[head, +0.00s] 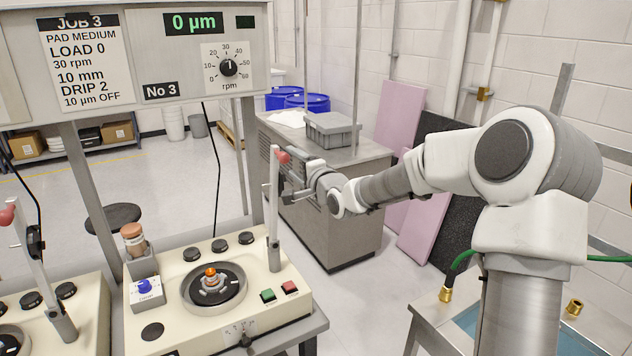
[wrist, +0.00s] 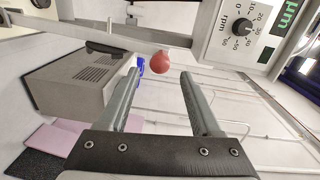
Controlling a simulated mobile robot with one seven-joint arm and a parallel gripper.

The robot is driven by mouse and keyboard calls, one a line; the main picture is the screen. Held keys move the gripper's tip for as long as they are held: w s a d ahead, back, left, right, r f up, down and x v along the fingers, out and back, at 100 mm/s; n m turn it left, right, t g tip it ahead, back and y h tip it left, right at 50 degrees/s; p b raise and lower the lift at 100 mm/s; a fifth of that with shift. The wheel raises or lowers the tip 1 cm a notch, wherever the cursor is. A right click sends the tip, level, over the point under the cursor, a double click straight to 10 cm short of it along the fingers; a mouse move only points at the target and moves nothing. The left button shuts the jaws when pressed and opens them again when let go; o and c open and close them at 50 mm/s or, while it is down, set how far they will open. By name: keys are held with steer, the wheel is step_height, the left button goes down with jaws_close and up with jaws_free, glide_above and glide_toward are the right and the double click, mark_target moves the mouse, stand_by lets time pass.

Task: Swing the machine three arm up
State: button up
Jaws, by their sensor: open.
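Machine three (head: 165,318) is a cream unit under the No 3 panel, with a round dark plate (head: 214,288) on its top. Its pale arm (head: 273,215) stands about upright at the right rear of the top and ends in a red ball knob (head: 282,156). My gripper (head: 286,178) is open, close to the knob at the upper end of the arm. In the wrist view the red knob (wrist: 161,61) shows between the two fingertips, around their ends. Gaps show on both sides of it. Whether a finger touches the arm is not clear.
The No 3 panel (head: 150,92) with a 0 µm display and rpm dial hangs above. A second machine (head: 60,325) with its own red-knobbed arm stands at left. A grey cabinet (head: 320,220) stands behind my gripper. Buttons and a bottle (head: 133,240) sit on machine three.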

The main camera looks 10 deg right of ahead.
steer(key=v, duration=1.1)
steer(key=shift+s+d, duration=0.15)
steer(key=shift+s, duration=0.2)
steer(key=shift+r, duration=0.1)
